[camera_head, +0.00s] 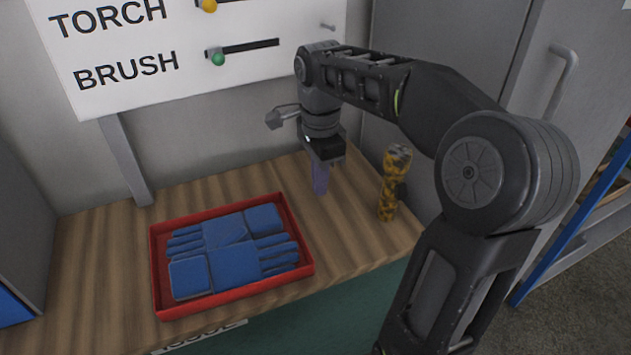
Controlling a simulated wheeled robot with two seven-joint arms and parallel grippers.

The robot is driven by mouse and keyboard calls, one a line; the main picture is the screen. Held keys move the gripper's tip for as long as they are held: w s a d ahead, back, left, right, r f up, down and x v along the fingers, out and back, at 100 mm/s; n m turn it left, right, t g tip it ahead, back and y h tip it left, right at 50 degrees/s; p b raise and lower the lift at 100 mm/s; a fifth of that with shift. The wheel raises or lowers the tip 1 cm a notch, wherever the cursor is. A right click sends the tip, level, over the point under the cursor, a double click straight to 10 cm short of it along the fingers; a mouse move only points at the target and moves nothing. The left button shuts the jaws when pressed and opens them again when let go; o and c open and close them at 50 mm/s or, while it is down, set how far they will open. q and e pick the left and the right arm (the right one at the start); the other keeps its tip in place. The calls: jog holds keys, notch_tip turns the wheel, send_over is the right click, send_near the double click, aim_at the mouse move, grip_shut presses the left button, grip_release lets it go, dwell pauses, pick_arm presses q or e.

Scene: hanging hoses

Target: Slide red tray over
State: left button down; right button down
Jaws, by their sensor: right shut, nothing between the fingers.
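A shallow red tray (238,292) lies on the wooden bench, left of centre and close to its front edge. Blue work gloves (222,248) lie flat inside it. My right gripper (321,163) points down over the bench, behind and to the right of the tray, apart from it. It is shut and empty. A narrow purple piece (320,181) shows directly under it; I cannot tell whether it is a finger or a separate thing. My left gripper is out of view.
A yellow-and-black patterned upright object (390,185) stands on the bench right of my gripper. A white board (190,50) reading TORCH and BRUSH has sliders, behind. A grey post (126,160) stands behind the tray. The wooden bench (100,265) is bare left of the tray.

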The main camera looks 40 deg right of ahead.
aim_at(233, 236)
notch_tip(233, 236, down, 8)
jog(key=shift+a+f, duration=0.1)
jog(key=shift+a, duration=0.05)
jog(key=shift+w+a+r+p, duration=0.15)
jog(key=shift+w+a+p, duration=0.1)
jog(key=shift+a, duration=0.4)
jog(key=shift+w+a+r+p, duration=0.1)
jog(key=shift+w+a, duration=0.1)
jog(key=shift+a, duration=0.4)
jog(key=shift+w+a, duration=0.2)
jog(key=shift+a, duration=0.3)
jog(key=w+a, duration=0.1)
jog(key=a, duration=0.3)
jog(key=w+a+b, duration=0.1)
jog(key=w+a, duration=0.1)
jog(key=a, duration=0.3)
jog(key=w+a, duration=0.1)
jog(key=a, duration=0.4)
jog(key=shift+w+a, duration=0.15)
jog(key=shift+w, duration=0.2)
